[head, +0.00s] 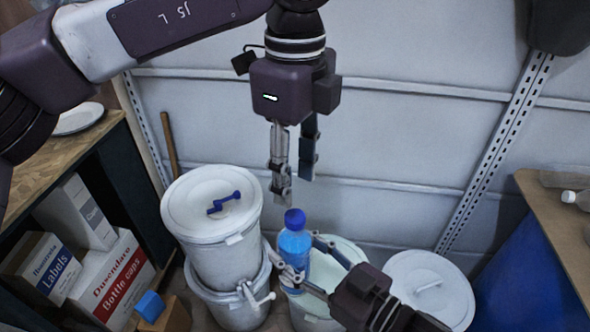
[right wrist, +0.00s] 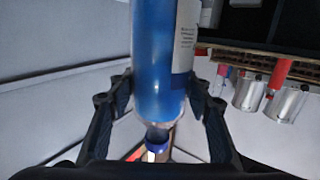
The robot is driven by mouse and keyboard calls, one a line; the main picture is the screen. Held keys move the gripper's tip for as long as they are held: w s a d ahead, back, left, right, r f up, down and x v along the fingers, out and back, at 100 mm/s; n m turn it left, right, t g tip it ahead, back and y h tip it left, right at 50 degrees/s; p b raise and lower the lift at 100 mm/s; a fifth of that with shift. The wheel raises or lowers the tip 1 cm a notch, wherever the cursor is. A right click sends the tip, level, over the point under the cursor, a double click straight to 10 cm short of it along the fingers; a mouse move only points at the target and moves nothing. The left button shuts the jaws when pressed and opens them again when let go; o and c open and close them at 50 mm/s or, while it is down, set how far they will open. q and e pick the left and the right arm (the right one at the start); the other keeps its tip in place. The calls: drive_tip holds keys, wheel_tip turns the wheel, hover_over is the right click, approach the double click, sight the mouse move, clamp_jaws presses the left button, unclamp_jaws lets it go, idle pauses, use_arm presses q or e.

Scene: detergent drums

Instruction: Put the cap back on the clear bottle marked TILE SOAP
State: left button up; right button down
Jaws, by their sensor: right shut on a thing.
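A clear bottle with blue contents (head: 294,250) stands about upright in my right gripper (head: 296,270), which is shut on its body. A blue cap (head: 295,219) shows at the top of its neck; I cannot tell whether it is fully seated. In the right wrist view the bottle (right wrist: 160,70) is between both fingers (right wrist: 162,100), with a pale label at its side whose words I cannot read. The blue cap (right wrist: 156,141) shows below the neck there. My left gripper (head: 293,187) is open and empty, pointing down just above the cap, apart from it.
White drums stand on the floor: a stacked pair with a blue-handled lid (head: 213,203) at left, one with a greenish lid (head: 345,262) behind the bottle, another lid (head: 430,288) at right. Shelves with boxes (head: 110,280) are at left, a wooden-topped bench (head: 548,195) at right.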

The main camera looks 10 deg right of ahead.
sight(295, 215)
use_arm(q)
wheel_tip(295, 215, down, 7)
drive_tip(key=shift+f, duration=0.2)
drive_tip(key=shift+c, duration=0.6)
